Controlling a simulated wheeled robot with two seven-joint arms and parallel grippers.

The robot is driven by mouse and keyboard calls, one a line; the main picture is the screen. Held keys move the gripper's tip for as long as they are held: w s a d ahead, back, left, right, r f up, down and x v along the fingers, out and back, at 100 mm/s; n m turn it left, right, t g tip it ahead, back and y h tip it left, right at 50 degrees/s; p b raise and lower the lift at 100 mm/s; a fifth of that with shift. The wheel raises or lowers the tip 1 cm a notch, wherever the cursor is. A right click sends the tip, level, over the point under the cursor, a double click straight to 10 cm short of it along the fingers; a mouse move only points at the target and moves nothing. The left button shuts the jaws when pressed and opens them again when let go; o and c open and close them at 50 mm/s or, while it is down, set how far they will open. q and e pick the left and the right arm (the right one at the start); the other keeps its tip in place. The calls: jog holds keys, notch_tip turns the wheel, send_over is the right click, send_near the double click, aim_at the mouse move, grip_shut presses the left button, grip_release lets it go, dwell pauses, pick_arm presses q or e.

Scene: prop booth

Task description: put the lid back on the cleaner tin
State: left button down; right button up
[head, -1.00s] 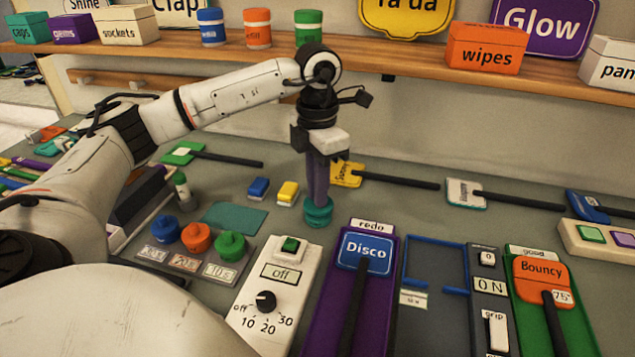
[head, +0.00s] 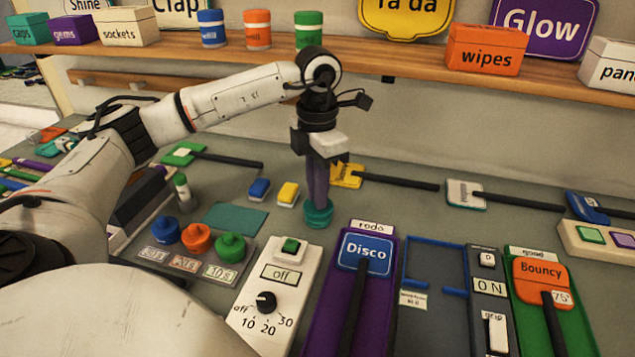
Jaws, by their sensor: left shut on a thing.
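My left gripper (head: 318,202) reaches down from the left arm to the middle of the grey worktop. It is shut on a round, stepped teal piece that looks like the lid (head: 318,215). The lid is at the worktop or just above it; I cannot tell whether it touches anything below. I cannot make out the cleaner tin separately; a tin under the lid would be hidden or blend with it. My right gripper is not in view.
Blue (head: 258,189) and yellow (head: 289,194) blocks and a teal mat (head: 235,218) lie left of the gripper. A dial box (head: 275,297) and the Disco sign (head: 366,252) are in front. A shelf (head: 400,66) runs behind, holding tubs and boxes.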

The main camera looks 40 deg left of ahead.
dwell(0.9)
pick_arm(q)
jog(key=c, duration=1.2)
grip_release()
jog(key=shift+r, duration=0.1)
jog(key=shift+r+p, duration=2.05)
jog(key=shift+r, duration=1.3)
grip_shut()
